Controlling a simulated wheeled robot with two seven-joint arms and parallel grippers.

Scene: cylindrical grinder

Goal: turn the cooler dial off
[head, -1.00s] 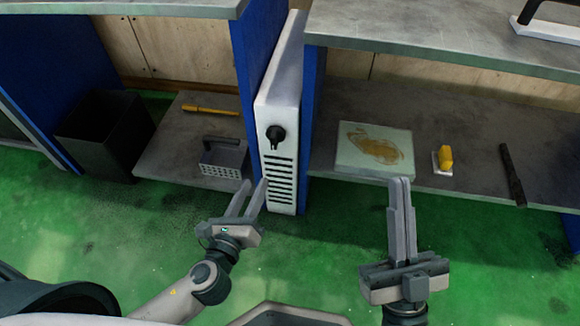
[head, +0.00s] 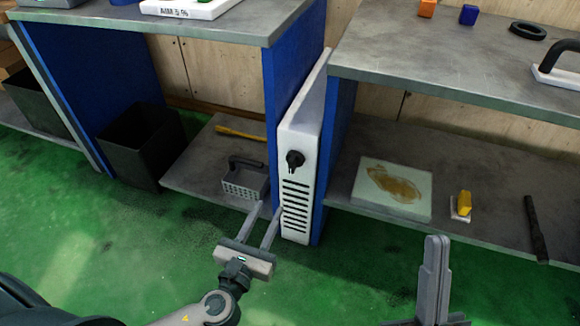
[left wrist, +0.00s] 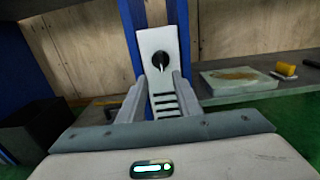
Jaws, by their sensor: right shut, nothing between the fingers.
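The cooler (head: 300,140) is a tall, narrow white unit with dark vent slots, standing between blue panels. Its black dial (head: 295,160) is on the front above the slots. In the left wrist view the dial (left wrist: 160,63) shows past my fingertips, with a small light mark near its lower edge. My left gripper (head: 268,210) is open and empty, in front of and below the dial, apart from it; its fingers also show in the left wrist view (left wrist: 162,88). My right gripper (head: 437,240) is shut and empty at the lower right, away from the cooler.
On the lower left shelf lie a grey basket-like block (head: 246,182) and a yellow stick (head: 240,133). A black bin (head: 140,145) stands left. The lower right shelf bears a stained white board (head: 393,188), a yellow-handled brush (head: 462,206) and a dark bar (head: 536,228). Green floor is clear in front.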

